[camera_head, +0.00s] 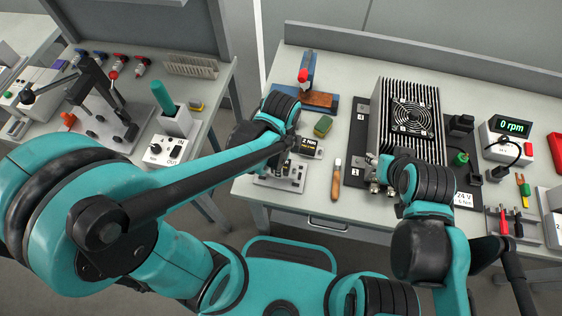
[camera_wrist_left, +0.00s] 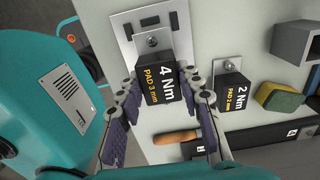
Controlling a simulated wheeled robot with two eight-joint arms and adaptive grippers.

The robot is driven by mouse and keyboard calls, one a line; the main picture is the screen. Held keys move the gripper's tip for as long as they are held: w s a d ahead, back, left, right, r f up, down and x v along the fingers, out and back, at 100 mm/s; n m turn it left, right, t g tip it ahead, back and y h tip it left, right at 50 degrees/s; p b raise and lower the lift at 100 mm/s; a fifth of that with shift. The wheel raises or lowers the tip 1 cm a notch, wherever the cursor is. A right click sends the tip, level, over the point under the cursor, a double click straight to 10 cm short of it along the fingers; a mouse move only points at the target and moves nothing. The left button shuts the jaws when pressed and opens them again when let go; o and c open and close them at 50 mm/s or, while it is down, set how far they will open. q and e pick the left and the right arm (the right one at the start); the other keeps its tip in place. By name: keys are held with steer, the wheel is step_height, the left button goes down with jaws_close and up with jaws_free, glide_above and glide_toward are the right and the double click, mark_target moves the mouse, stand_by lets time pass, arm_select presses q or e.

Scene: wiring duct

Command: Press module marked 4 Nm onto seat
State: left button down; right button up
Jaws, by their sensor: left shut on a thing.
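The black module marked 4 Nm, PAD 3 mm (camera_wrist_left: 160,84), has a silver metal tab with a screw. In the left wrist view it sits between the fingers of my left gripper (camera_wrist_left: 163,103), which is shut on it. The module overlaps a light metal plate (camera_wrist_left: 122,27), which also shows in the head view (camera_head: 262,181); I cannot tell if the module touches it. A second black module marked 2 Nm (camera_wrist_left: 232,93) stands beside it, also in the head view (camera_head: 312,147). My right gripper (camera_head: 376,174) is at the black board; its fingertips are unclear.
A green-yellow sponge (camera_wrist_left: 280,96) lies near the 2 Nm module. A wooden-handled tool (camera_head: 336,182) lies on the bench. A finned heatsink with fan (camera_head: 408,112) stands on the black board at right. A blue-red tool (camera_head: 306,72) stands at the back.

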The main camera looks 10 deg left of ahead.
arm_select(q)
steer(key=shift+f+b, duration=1)
steer(key=shift+f, duration=0.15)
steer(key=c, duration=0.9)
jaws_free()
steer(key=shift+r, duration=0.1)
step_height(320, 180, up, 12)
steer(key=shift+f, duration=0.1)
